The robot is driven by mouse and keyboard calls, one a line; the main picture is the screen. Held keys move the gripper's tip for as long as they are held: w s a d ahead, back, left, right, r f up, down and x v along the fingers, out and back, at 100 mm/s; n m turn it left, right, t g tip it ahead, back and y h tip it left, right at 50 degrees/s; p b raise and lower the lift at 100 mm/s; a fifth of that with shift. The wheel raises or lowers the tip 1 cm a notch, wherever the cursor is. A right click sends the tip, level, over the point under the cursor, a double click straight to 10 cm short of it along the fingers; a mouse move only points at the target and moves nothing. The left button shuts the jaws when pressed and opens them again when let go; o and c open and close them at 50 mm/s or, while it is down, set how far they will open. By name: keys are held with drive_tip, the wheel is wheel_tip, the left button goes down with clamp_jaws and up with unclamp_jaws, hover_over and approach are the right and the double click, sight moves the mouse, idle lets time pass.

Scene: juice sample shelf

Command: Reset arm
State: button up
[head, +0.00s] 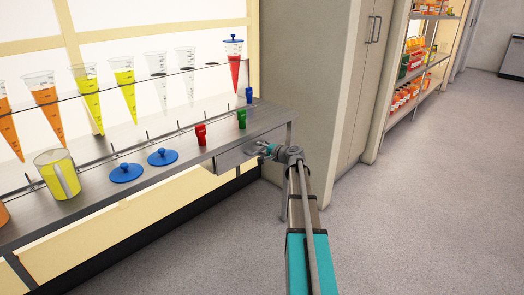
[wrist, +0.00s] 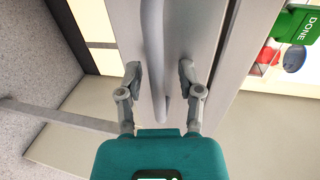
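My gripper (head: 268,150) is at the front edge of the metal shelf's right end, by a grey drawer-like panel (head: 232,154) under the shelf. In the wrist view my gripper (wrist: 160,78) has its two fingers apart. A grey curved handle bar (wrist: 154,45) runs between the fingers, with a visible gap on each side. Nothing is clamped. My arm reaches up from the bottom of the head view.
The shelf holds a yellow jug (head: 62,183), blue lids (head: 126,174) and small red (head: 201,138) and green (head: 241,120) items. Graduated cones (head: 46,98) hang in the rack above. A green DONE sign (wrist: 298,24) shows in the wrist view. Open floor (head: 420,220) lies right.

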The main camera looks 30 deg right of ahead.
drive_tip(key=shift+s, duration=0.1)
idle(0.4)
drive_tip(key=shift+a, duration=0.1)
drive_tip(key=s+a+f+n+g+y+p, duration=0.1)
drive_tip(key=s+a+f+n+g, duration=0.2)
drive_tip(key=a, duration=0.6)
drive_tip(key=s+a+f+n+g+p, duration=0.2)
drive_tip(key=s+a+n+g, duration=0.15)
drive_tip(key=a, duration=0.55)
drive_tip(key=s+a+f+n+g+y+p, duration=0.1)
drive_tip(key=s+a+f+n+g, duration=0.2)
drive_tip(key=a, duration=0.6)
drive_tip(key=s+a+f+n+g+h, duration=0.1)
drive_tip(key=s+a+n+g+h, duration=0.2)
drive_tip(key=s+a, duration=0.45)
drive_tip(key=s+a+f+n+g+h, duration=0.25)
drive_tip(key=s+a, duration=0.25)
drive_tip(key=s, duration=0.5)
wheel_tip(320, 180, up, 39)
drive_tip(key=p, duration=3.8)
drive_tip(key=shift+a+f+n, duration=0.2)
drive_tip(key=shift+n, duration=0.1)
